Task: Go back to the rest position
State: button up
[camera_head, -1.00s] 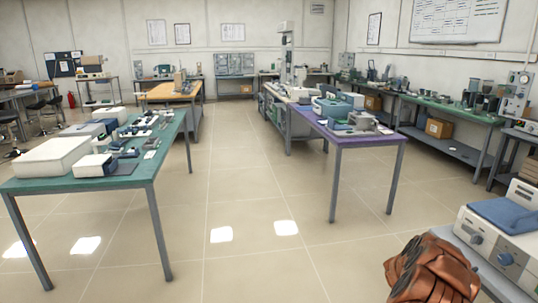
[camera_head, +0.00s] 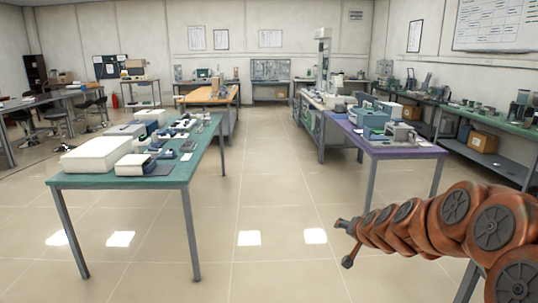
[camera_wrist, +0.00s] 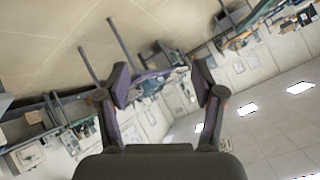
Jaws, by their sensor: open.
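My gripper (camera_head: 346,243) is at the end of my orange arm, which reaches in from the right edge in the head view. It hangs over open floor, in front of the purple-topped table and apart from it. In the wrist view my gripper (camera_wrist: 162,82) has its two dark fingers spread apart with nothing between them. The wrist view is strongly tilted, with benches, wall and ceiling lights beyond the fingers.
A green-topped table (camera_head: 95,183) with white boxes and small instruments stands at left. The purple-topped table (camera_head: 400,150) with lab devices stands at right. A tiled floor aisle (camera_head: 262,180) between them is clear. A green bench (camera_head: 520,130) lines the right wall.

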jog(key=s+a+n+g+y, duration=0.1)
jog(key=s+a+n+g, duration=0.2)
jog(key=s+a, duration=0.55)
jog(key=s+a+n+g+y, duration=0.1)
jog(key=s+a+n+g, duration=0.15)
jog(key=s, duration=1.15)
jog(key=s+d+g+h, duration=0.1)
jog(key=s+d+g, duration=0.1)
jog(key=s, duration=1.1)
jog(key=s+d+g+h+p, duration=0.1)
jog(key=s+g, duration=0.4)
jog(key=s, duration=0.9)
jog(key=shift+d+h, duration=0.4)
jog(key=shift+d, duration=0.5)
